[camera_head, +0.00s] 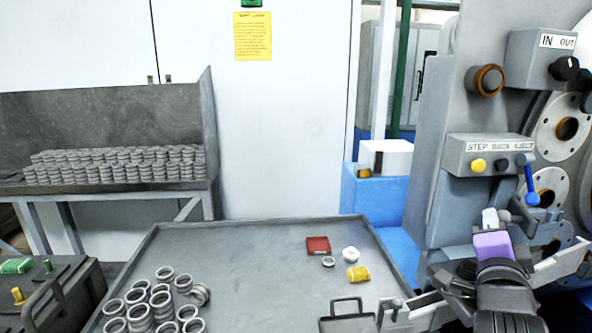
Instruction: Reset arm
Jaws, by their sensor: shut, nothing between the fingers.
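My arm comes up from the lower right edge, with dark links and a lavender part near its end. My gripper (492,243) is in front of the grinder (440,185), below its lever and knobs. It is shut and holds nothing. Its fingertips are small and hard to tell apart from the machine parts behind them. The gripper is to the right of the grey table (240,240), clear of the rings (160,300) heaped at that table's front left.
A red block (318,246), a single ring (328,262), a white round piece (350,254) and a yellow cylinder (358,273) lie on the table's right side. Many rings (115,165) fill a rack at back left. The table's middle is clear.

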